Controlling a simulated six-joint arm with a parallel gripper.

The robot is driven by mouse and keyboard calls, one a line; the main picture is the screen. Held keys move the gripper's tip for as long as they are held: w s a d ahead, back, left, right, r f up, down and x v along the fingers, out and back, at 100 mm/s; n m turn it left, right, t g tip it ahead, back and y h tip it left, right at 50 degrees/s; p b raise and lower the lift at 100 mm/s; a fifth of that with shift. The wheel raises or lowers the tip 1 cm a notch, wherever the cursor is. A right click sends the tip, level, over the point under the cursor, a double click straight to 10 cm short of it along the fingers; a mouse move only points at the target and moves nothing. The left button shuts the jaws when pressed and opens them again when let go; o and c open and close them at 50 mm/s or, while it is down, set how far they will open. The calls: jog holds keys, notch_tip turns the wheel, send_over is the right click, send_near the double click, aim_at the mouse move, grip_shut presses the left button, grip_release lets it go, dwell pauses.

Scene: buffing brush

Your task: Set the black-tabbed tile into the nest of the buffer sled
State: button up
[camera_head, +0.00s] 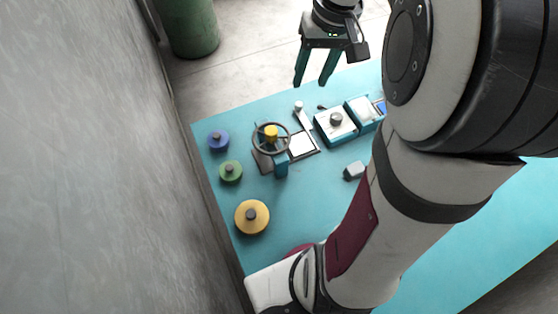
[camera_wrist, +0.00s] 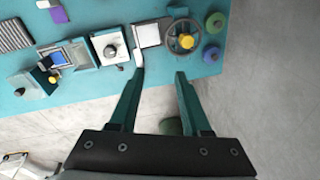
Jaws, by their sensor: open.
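A white square tile with a dark round tab (camera_head: 336,119) sits on a teal block near the table's far edge; it also shows in the wrist view (camera_wrist: 110,48). I take this as the black-tabbed tile. A device with a spoked handwheel (camera_head: 257,143) and a pale square plate (camera_head: 302,145) stands left of it; I take this as the buffer sled, and the plate may be its nest. The plate looks bare in the wrist view (camera_wrist: 148,34). My gripper (camera_head: 309,84) is open and empty, beyond the table's far edge.
Blue (camera_head: 218,140), green (camera_head: 231,171) and yellow (camera_head: 252,217) knobbed discs stand along the left side. A white-ended lever (camera_head: 300,110) rises beside the plate. A tray with a blue piece (camera_wrist: 59,57) adjoins the tile's block.

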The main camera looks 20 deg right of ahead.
jog(key=s+a+f+m+g, duration=0.1)
jog(key=s+a+f+m, duration=0.1)
jog(key=s+a, duration=1.4)
jog(key=shift+s+f+m+y, duration=0.35)
jog(key=shift+s+f, duration=0.35)
jog(key=shift+s, duration=0.55)
